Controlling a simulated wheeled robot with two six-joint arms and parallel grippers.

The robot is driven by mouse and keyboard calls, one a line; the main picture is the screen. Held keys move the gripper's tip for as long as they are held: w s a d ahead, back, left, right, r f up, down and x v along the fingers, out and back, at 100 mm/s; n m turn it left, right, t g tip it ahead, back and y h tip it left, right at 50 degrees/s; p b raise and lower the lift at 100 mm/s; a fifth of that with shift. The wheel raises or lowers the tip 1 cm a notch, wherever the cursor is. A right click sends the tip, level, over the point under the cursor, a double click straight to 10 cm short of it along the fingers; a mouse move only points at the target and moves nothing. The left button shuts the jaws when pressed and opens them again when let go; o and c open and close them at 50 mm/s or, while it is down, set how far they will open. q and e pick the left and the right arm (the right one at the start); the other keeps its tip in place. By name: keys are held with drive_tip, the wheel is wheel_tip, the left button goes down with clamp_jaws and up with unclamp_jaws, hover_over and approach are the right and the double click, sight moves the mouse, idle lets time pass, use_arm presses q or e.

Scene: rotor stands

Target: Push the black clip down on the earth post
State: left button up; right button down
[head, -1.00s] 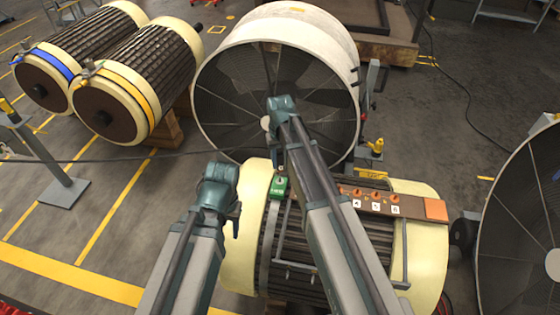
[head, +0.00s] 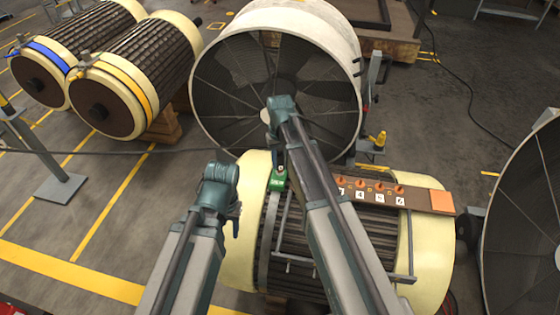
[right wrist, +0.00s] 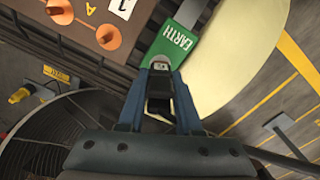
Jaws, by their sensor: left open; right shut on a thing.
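The green EARTH block (head: 277,181) sits at the left end of the terminal strip on the near cream-ended drum; it also shows in the right wrist view (right wrist: 174,44). A small pale and dark tip, apparently the earth post (right wrist: 160,66), shows at the block's edge between my fingertips. My right gripper (right wrist: 160,76) is shut on a dark piece, apparently the black clip (right wrist: 159,105). In the head view my right gripper (head: 280,158) is just above the green block. Whether the clip touches the post I cannot tell.
The brown terminal board (head: 420,199) with orange posts and number cards lies right of the green block. A large fan ring (head: 222,125) stands close behind. Another fan (head: 520,220) is at the right. Two banded drums (head: 100,110) lie at the far left.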

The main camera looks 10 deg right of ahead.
drive_tip(key=shift+f+b, duration=0.5)
idle(0.3)
drive_tip(key=c, duration=0.5)
unclamp_jaws()
wheel_tip(320, 180, up, 14)
drive_tip(key=p, duration=1.4)
drive_tip(key=s+a+n, duration=0.1)
drive_tip(key=s+a, duration=0.1)
drive_tip(key=s, duration=0.5)
drive_tip(key=s+a+n, duration=0.1)
drive_tip(key=s+a, duration=0.2)
drive_tip(key=s, duration=0.5)
drive_tip(key=s+a+n+h, duration=0.1)
drive_tip(key=s+a, duration=0.1)
drive_tip(key=s, duration=0.5)
drive_tip(key=shift+s+a+r+p, duration=0.15)
drive_tip(key=shift+s+r+p, duration=0.15)
drive_tip(key=shift+r, duration=0.05)
